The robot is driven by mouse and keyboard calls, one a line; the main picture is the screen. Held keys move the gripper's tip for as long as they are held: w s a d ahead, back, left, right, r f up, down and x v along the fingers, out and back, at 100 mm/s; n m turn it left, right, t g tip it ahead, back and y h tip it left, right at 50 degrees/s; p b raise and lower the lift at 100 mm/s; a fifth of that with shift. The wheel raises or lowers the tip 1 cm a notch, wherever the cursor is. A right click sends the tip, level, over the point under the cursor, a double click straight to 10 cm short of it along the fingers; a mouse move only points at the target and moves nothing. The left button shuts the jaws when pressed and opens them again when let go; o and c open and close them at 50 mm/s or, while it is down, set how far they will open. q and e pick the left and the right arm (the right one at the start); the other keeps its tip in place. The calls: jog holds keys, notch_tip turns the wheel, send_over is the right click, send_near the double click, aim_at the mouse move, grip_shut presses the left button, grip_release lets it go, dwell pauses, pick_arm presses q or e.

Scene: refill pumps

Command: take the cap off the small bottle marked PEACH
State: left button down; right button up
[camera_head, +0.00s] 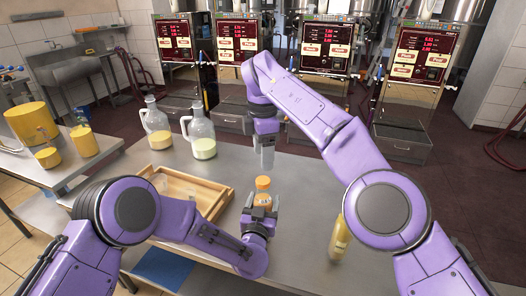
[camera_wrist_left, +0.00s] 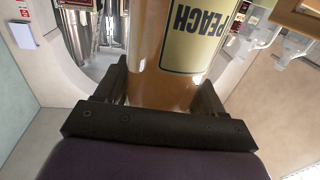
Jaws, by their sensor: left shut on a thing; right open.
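The small bottle marked PEACH (camera_wrist_left: 165,50) is amber with a pale yellow label, upside down in the left wrist view. In the head view its orange cap (camera_head: 263,182) sits on top of the bottle. My left gripper (camera_head: 262,207) is shut on the bottle's body, one finger on each side. In the left wrist view the fingers (camera_wrist_left: 163,88) flank the bottle. My right gripper (camera_head: 267,157) is open and points down behind the cap, apart from it. The gap between its fingers is hard to make out.
A wooden tray (camera_head: 222,209) lies left of the bottle, with two glass jugs (camera_head: 200,140) behind it. A yellow bottle (camera_head: 340,238) stands at the right, near my right arm. A blue mat (camera_head: 160,268) lies at the front left. The table between the two bottles is clear.

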aim_at(263, 181)
jog(key=m, duration=1)
jog(key=shift+m, duration=0.4)
jog(key=shift+f, duration=0.15)
jog(key=shift+m, duration=0.3)
notch_tip(263, 181, down, 8)
jog(key=shift+r, duration=0.15)
jog(key=shift+c, duration=0.3)
jog(key=shift+s, duration=0.1)
jog(key=c, duration=1.1)
